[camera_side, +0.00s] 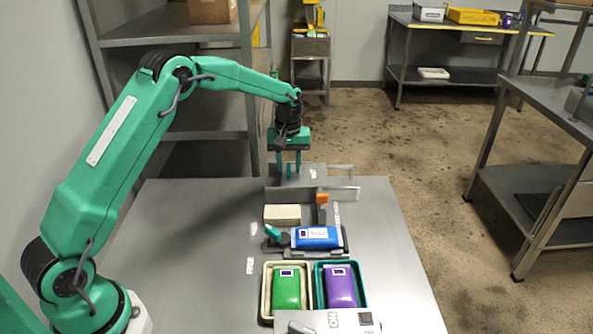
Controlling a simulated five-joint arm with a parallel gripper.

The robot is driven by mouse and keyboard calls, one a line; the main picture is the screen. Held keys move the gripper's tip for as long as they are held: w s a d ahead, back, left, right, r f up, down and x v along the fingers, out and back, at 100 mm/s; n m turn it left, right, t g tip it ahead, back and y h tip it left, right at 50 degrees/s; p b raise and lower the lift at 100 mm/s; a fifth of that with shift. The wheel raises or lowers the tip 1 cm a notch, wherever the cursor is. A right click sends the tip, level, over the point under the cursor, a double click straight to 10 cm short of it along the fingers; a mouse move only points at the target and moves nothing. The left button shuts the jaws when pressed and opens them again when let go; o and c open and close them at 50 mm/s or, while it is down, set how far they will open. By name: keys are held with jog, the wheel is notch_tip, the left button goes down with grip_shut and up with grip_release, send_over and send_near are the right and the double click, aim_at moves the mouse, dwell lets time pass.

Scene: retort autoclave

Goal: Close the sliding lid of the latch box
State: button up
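My gripper (289,170) points down over the back of the table, with its green fingers apart. A short green piece shows between the fingers; I cannot tell whether it is part of my gripper or a separate handle. Below and to the right is a low grey metal structure (345,193) with an orange block (322,198) on it, which may be the latch box. A cream block or plate (282,214) lies in front of it. I cannot clearly make out the sliding lid or its position. No contact between my gripper and the grey structure is clear.
A blue pack (316,237) lies on a dark fixture with a green lever (273,232) beside it. In front, a green pack (287,288) and a purple pack (341,286) lie in trays. A grey unit (330,323) stands at the front. The table's left side (190,240) is clear.

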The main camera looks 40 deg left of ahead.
jog(key=shift+r, duration=3.95)
jog(key=o, duration=0.7)
jog(key=n, duration=1.8)
jog(key=shift+f, duration=0.1)
